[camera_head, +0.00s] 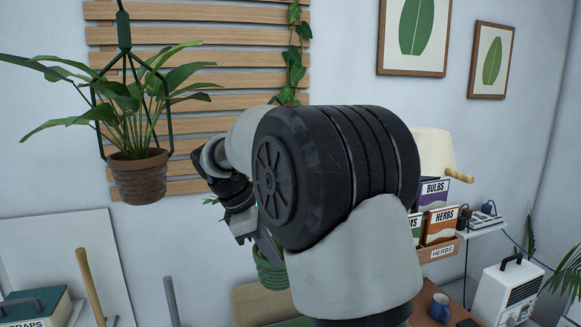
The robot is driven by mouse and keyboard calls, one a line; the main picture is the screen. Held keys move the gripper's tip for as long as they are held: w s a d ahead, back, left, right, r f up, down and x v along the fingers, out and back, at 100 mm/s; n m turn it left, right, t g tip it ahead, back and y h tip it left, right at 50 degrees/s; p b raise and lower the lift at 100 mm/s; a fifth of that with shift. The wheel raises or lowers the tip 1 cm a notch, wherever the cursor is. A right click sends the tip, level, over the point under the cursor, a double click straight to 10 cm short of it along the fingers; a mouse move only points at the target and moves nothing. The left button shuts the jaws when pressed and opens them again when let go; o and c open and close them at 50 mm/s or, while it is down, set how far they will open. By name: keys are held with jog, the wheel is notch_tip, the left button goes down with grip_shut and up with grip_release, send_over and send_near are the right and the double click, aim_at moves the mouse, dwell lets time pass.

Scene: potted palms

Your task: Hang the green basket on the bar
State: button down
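A green ribbed pot (270,272), which looks like the green basket, shows below my gripper, left of my arm. Its right side and upper part are mostly hidden behind my arm. A bit of green leaf shows just left of my gripper. My gripper (250,238) is dark and points down, just above the green basket in the picture. Its fingers are small and partly covered by my arm, so I cannot tell whether they are open or touch the basket. I cannot make out a bar for hanging; my arm covers much of the middle.
A brown pot (141,178) with a leafy plant hangs in a dark green hanger at the left. Wooden slats (210,58) line the wall. At right are seed packets (440,225), a lamp (434,152), a blue mug (440,307) and a white heater (507,291).

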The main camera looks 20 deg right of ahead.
jog(key=s+r+n+t+y, duration=0.1)
jog(key=s+r+n, duration=0.3)
jog(key=r, duration=0.5)
jog(key=s+r+n+t+y+b, duration=0.15)
jog(key=s+r+n, duration=0.25)
jog(key=r, duration=0.6)
jog(key=s+r+n+t+y+p, duration=0.1)
jog(key=s+r+n+t, duration=0.2)
jog(key=r, duration=0.6)
jog(key=w+f+p, duration=0.1)
jog(key=w+p, duration=0.1)
jog(key=w, duration=0.5)
jog(key=w+f+n+g+p, duration=0.1)
jog(key=w+p, duration=0.1)
jog(key=w, duration=0.6)
jog(key=shift+w+d+f+p, duration=0.25)
jog(key=shift+w+f+p, duration=0.05)
jog(key=shift+p, duration=0.05)
jog(key=shift+g, duration=0.25)
jog(key=c, duration=1.9)
grip_release()
jog(key=shift+c, duration=0.2)
jog(key=shift+f, duration=0.1)
